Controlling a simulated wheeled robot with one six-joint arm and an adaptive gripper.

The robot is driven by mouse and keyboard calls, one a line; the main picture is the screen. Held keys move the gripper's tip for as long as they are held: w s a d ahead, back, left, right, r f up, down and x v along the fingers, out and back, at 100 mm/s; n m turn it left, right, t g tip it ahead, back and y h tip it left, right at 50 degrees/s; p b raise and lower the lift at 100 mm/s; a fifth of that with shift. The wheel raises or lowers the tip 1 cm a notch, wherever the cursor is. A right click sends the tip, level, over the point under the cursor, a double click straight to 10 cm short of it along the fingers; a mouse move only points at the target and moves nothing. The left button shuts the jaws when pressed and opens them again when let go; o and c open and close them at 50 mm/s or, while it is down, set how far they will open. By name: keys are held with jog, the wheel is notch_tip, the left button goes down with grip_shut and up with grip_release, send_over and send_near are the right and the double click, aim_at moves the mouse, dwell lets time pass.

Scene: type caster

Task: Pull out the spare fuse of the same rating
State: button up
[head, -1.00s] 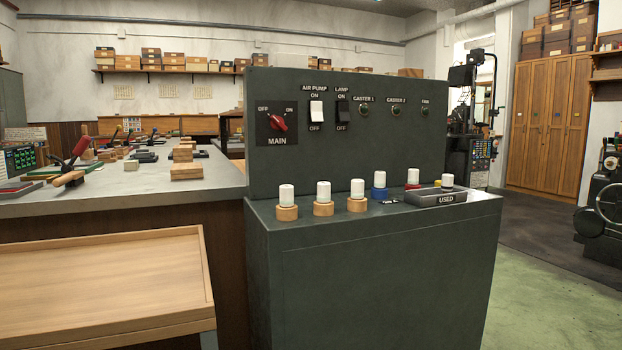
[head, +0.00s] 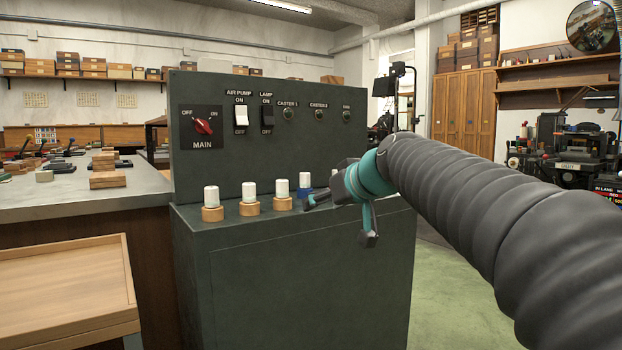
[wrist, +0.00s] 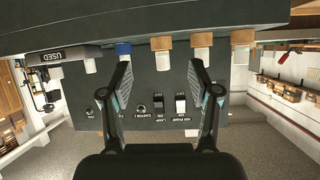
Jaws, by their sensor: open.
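Three white-capped fuses in wooden bases stand in a row on the dark green cabinet ledge: the left one (head: 212,204), the middle one (head: 250,198) and the right one (head: 282,194). A blue-based fuse (head: 305,182) is partly hidden behind my gripper (head: 338,222). My gripper is open and empty, in front of the ledge's right part. In the upside-down wrist view, the right wooden-based fuse (wrist: 161,44) appears between the fingertips, beyond them. The blue base (wrist: 123,48) shows by one fingertip. No contact is visible. Any rating marks are unreadable.
The USED tray (wrist: 52,57) lies beyond the blue fuse, hidden by my arm in the head view. The panel (head: 260,140) with the red MAIN knob (head: 203,126) and switches rises behind the fuses. A wooden tray (head: 60,290) stands at left.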

jog(key=n+t+y, duration=0.1)
jog(key=y, duration=0.1)
send_near(285, 182)
jog(key=s+d, duration=0.1)
jog(key=s, duration=0.1)
jog(key=x, duration=0.4)
jog(key=p+x, duration=0.1)
jog(key=x, duration=0.4)
jog(key=p+x, duration=0.1)
jog(key=x, duration=0.4)
jog(key=shift+w+d+r, duration=0.15)
jog(key=shift+r, duration=0.15)
grip_shut()
